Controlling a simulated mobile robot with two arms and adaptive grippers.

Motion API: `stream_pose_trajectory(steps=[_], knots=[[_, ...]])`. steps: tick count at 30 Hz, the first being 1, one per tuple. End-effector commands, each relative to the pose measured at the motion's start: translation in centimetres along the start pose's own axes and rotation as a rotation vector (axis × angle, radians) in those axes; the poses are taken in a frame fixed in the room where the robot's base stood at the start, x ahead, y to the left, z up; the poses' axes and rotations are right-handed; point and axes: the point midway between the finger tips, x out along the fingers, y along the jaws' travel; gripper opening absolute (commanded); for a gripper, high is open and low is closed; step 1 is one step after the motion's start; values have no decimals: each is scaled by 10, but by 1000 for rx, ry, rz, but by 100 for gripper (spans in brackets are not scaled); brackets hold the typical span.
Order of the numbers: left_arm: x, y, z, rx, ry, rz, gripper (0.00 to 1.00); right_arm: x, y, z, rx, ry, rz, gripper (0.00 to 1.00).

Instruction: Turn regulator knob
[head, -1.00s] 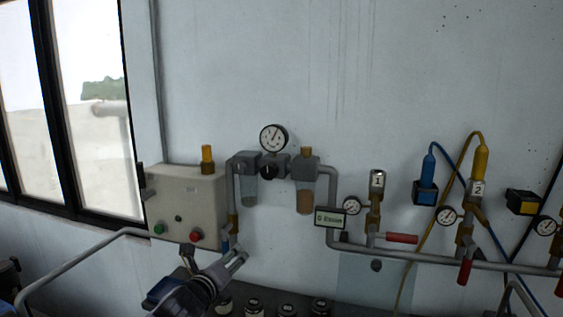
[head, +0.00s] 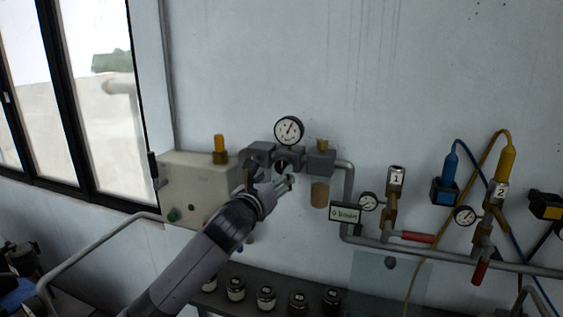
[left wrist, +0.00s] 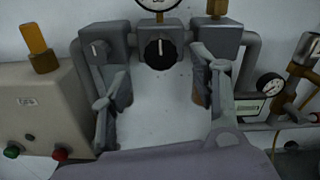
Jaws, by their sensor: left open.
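The regulator knob is a black round knob (left wrist: 160,50) with a pale pointer mark, on the front of the grey regulator block below the round gauge. The block shows in the head view with the knob (head: 283,164) partly behind my fingers. My left gripper (head: 288,182) reaches up from below, just under and in front of the knob. In the left wrist view its two fingers (left wrist: 162,92) are spread wide and empty, one each side of the knob's line. The knob lies beyond the fingertips, and no contact shows. My right gripper is not in view.
A pressure gauge (head: 289,131) sits above the regulator. Grey filter units flank it. A beige control box (head: 190,183) with green and red buttons is at left. A pipe with valves and red handles (head: 418,237) runs right. Several jars (head: 266,297) stand on the shelf below.

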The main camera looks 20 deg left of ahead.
Motion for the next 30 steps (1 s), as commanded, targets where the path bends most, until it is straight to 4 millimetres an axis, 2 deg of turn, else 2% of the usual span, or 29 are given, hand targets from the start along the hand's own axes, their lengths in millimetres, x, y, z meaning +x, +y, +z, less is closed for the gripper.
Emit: stream_pose_trajectory(steps=[1,6,12,24,30], knots=[[11,-1,4,-4,2,1,56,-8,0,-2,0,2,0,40],[38,-1,2,-2,2,1,56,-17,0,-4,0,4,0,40],[57,0,1,-1,1,1,56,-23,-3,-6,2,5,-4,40],[62,0,0,0,-1,-1,55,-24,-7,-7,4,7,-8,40],[61,0,0,0,-1,0,42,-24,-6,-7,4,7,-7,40]])
